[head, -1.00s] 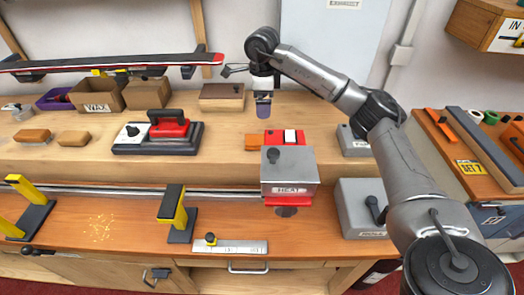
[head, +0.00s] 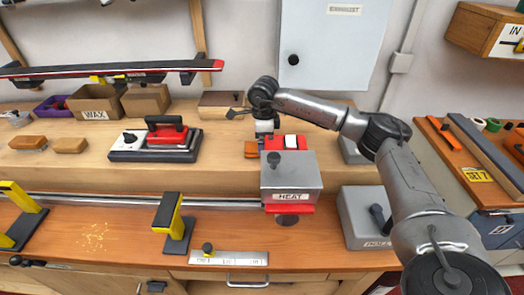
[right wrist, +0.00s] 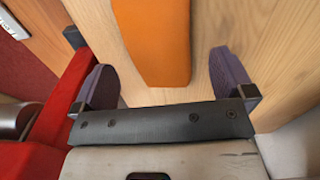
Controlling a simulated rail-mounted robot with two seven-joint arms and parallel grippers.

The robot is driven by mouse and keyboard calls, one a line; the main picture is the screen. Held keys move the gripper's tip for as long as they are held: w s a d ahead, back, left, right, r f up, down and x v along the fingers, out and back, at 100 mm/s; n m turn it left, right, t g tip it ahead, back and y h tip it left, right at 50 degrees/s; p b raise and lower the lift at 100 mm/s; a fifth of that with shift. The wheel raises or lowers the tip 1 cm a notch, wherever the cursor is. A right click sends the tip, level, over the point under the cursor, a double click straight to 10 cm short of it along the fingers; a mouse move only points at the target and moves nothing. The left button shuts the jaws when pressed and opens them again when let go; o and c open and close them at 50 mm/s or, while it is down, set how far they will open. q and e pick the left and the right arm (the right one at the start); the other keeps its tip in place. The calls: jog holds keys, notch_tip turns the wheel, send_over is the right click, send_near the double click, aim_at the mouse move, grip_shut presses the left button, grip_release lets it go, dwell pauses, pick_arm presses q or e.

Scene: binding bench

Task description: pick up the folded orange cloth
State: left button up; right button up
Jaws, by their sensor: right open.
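The folded orange cloth (head: 251,149) lies on the raised back shelf of the bench, just left of a red item. In the right wrist view the cloth (right wrist: 152,42) shows as a flat orange strip on wood, ahead of and between the two purple finger pads. My right gripper (right wrist: 166,82) is open and empty, its fingers apart on either side of the cloth's line. In the head view the right gripper (head: 264,134) is low over the shelf beside the cloth, partly covering it. My left gripper is not in view.
The red item (head: 288,142) stands close to the right gripper; red also shows beside a finger in the wrist view. The grey HEAT box (head: 290,178) stands in front. Shelf room between iron and cloth is clear.

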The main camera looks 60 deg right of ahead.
jog(key=shift+f, duration=1.25)
jog(key=c, duration=1)
notch_tip(320, 180, up, 10)
jog(key=shift+r+p, duration=0.1)
jog(key=shift+p, duration=0.85)
